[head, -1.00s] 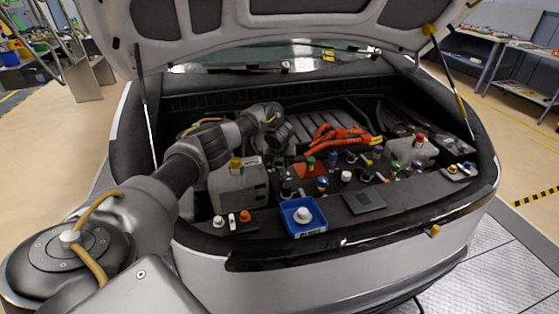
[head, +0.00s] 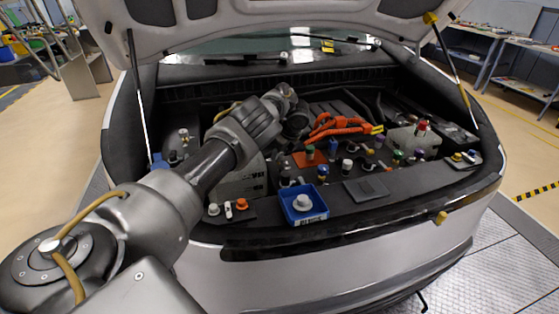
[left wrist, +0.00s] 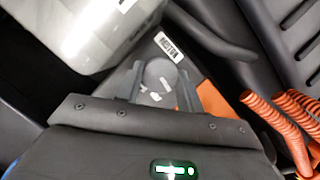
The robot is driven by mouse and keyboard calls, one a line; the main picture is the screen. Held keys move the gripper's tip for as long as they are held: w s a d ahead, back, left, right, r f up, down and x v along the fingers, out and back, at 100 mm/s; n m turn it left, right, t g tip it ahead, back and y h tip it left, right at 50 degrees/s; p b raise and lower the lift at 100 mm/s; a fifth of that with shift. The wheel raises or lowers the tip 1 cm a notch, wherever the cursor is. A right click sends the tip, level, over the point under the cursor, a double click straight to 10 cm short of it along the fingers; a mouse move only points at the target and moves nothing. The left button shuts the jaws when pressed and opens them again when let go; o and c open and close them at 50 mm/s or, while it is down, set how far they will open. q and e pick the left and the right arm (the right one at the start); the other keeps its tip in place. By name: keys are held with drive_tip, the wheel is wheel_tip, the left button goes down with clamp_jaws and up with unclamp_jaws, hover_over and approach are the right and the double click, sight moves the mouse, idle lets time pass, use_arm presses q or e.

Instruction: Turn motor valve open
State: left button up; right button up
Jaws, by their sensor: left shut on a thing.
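A small round grey valve knob (left wrist: 157,76) with white marks on top shows in the left wrist view, just below a white label reading MOTOR (left wrist: 168,46). My left gripper (left wrist: 159,92) is shut on this knob, with one finger on each side of it. In the head view my left gripper (head: 296,124) reaches down into the engine bay, left of the orange cables. The valve is hidden there behind my gripper and arm. My right gripper is not in view.
A grey tank (left wrist: 85,25) sits close to the gripper at upper left of the wrist view. Orange corrugated cables (left wrist: 285,125) run at its right. A blue tray (head: 285,207) with a white cap stands on the front ledge. The raised hood (head: 250,30) hangs above.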

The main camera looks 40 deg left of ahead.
use_arm(q)
drive_tip(key=shift+f+n+b, duration=0.2)
drive_tip(key=shift+n+b, duration=0.15)
drive_tip(key=shift+n, duration=0.25)
drive_tip(key=shift+r+n+g, duration=0.1)
drive_tip(key=shift+n+g, duration=0.2)
drive_tip(key=shift+n, duration=0.3)
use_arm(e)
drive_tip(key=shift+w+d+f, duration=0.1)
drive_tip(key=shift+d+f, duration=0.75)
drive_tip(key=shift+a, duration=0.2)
use_arm(q)
drive_tip(key=o, duration=1)
drive_tip(key=shift+r, duration=0.1)
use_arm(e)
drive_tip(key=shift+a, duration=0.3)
